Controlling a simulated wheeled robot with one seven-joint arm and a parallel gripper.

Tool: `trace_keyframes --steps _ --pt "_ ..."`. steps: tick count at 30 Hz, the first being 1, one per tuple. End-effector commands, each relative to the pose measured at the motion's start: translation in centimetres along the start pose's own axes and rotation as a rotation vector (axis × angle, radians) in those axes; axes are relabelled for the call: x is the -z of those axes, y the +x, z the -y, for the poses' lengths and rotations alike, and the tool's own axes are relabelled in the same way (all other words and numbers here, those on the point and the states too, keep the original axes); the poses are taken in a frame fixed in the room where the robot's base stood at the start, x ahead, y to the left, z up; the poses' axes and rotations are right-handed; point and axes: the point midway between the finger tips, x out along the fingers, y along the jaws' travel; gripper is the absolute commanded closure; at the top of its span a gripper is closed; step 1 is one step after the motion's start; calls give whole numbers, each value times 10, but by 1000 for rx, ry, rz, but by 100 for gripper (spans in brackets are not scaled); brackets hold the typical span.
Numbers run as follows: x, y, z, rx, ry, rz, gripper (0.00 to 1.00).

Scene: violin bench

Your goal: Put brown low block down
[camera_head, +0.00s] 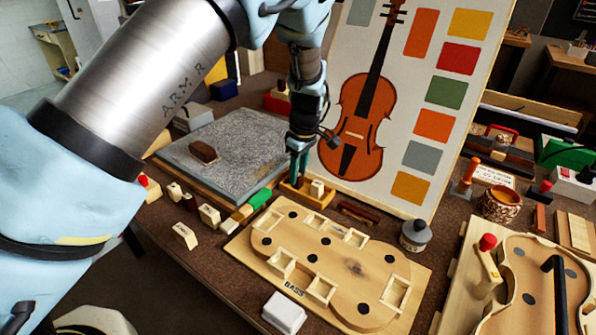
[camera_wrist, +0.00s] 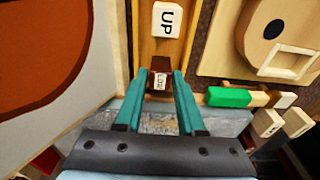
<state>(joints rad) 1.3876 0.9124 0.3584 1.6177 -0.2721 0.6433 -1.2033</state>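The brown low block (camera_wrist: 160,66) has a white label reading LOW and sits between my fingertips in the wrist view. My gripper (camera_wrist: 162,84) has its teal fingers against both sides of it. In the head view my gripper (camera_head: 299,176) points down at the small wooden tray (camera_head: 318,203), and the block is mostly hidden there. I cannot tell whether the brown block touches the tray floor.
A wooden BASS board (camera_head: 345,265) with pale square frames lies in front of the tray. A grey slab (camera_head: 235,140) bearing a brown piece (camera_head: 204,152) is at left. The violin panel (camera_head: 415,100) stands close behind. A green block (camera_head: 260,198) lies left of the tray.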

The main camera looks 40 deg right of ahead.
Motion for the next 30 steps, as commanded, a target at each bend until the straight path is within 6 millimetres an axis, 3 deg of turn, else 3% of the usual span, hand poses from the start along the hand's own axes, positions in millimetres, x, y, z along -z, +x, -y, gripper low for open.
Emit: trace_keyframes --steps 5,16,20,30 --pt "0 0 0 0 0 0 40" --pt "0 -8 -1 -3 0 -1 39" --pt "0 -27 -1 -6 0 0 39" --pt "0 -96 -1 -5 1 -1 39"
